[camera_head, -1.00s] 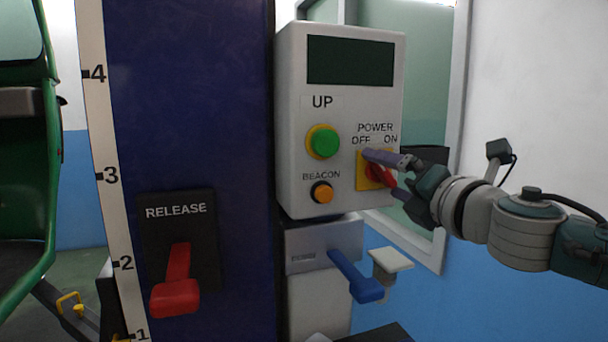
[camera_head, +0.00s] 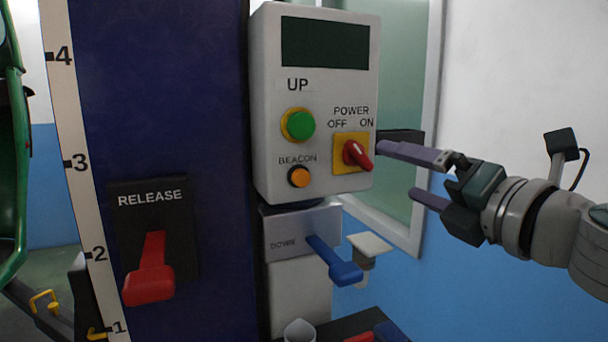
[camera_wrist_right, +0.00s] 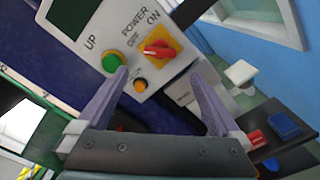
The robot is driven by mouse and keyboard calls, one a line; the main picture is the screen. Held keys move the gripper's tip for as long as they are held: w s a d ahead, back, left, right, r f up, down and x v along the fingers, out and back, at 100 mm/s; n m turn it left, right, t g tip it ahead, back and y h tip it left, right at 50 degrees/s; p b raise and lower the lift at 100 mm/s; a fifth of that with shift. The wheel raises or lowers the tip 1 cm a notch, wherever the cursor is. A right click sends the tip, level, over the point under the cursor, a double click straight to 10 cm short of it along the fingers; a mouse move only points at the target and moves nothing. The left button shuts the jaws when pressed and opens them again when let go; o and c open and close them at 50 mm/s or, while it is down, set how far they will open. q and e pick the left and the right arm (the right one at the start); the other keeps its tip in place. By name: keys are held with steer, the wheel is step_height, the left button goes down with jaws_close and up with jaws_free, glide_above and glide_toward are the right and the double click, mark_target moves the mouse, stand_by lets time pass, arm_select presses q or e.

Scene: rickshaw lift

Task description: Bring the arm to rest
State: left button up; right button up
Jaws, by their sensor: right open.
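My right gripper (camera_head: 398,175) is open and empty, just right of the control box (camera_head: 318,105). In the right wrist view its two purple fingers (camera_wrist_right: 165,100) are spread wide with nothing between them. The red power switch (camera_head: 357,154) sits on a yellow plate, its handle tilted toward the lower right. The switch also shows in the right wrist view (camera_wrist_right: 158,50), beyond the fingers and apart from them. My left gripper is not in view.
The box carries a green UP button (camera_head: 299,125) and an orange BEACON button (camera_head: 299,177). A blue DOWN lever (camera_head: 335,262) is below it. A red RELEASE lever (camera_head: 150,270) is on the dark blue column (camera_head: 170,100).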

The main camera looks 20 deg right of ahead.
stand_by(0.5)
steer(key=s+a+f+m+g+h, duration=0.3)
steer(key=s+f+m+g, duration=0.5)
steer(key=s+f+m, duration=0.8)
steer(key=s+a+f+m+g+y, duration=0.3)
steer(key=s+a+m+g, duration=0.3)
steer(key=s+a+m, duration=0.25)
step_height(320, 180, up, 34)
steer(key=s+p, duration=0.1)
steer(key=p, duration=3.2)
steer(key=shift+d, duration=0.15)
steer(key=shift+f, duration=0.1)
